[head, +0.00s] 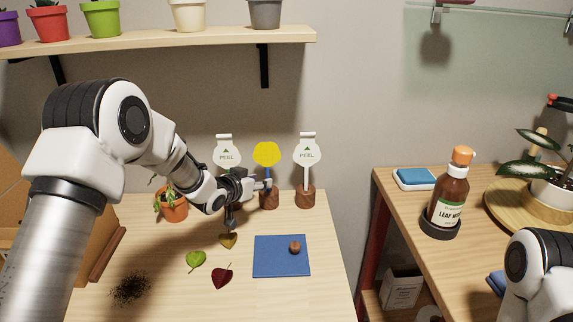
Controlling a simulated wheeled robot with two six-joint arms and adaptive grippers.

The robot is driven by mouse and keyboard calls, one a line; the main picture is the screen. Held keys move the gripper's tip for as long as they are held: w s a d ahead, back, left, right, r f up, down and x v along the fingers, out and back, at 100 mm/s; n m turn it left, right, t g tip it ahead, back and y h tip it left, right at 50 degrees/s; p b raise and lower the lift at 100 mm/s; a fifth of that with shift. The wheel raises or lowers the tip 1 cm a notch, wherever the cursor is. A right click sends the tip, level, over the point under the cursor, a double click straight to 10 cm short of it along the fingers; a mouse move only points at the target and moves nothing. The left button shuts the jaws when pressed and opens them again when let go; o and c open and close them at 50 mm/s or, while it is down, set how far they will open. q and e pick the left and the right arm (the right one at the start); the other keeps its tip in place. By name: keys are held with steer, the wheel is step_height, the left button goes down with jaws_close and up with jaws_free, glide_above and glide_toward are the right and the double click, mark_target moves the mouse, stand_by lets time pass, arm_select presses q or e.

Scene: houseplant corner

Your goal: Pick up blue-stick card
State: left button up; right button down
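The blue-stick card has a yellow round head (266,153) on a blue stick that stands upright in a wooden block at the back of the left table. My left gripper (250,203) is beside its lower stick, to the left and front. Its dark fingers look spread apart, one at the stick and one lower left. They appear empty; whether the near finger touches the stick I cannot tell. Two white PEEL cards flank it: the left card (226,155), its base hidden by my arm, and the right card (307,154) in a wooden block. My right gripper is out of view.
A blue mat (268,268) with a brown nut-like ball (295,247), several leaves and a dark soil patch (130,290) lie in front. A terracotta pot (174,208) stands behind my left arm. A brown bottle (450,195) stands on the right table.

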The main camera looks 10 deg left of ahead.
mark_target(267, 176)
arm_select(q)
steer(key=x, duration=0.4)
steer(key=p+x, duration=0.1)
steer(key=x, duration=0.1)
steer(key=shift+w+r, duration=0.25)
steer(key=shift+r, duration=0.05)
steer(key=shift+s+r, duration=0.25)
steer(key=shift+c, duration=0.6)
jaws_close()
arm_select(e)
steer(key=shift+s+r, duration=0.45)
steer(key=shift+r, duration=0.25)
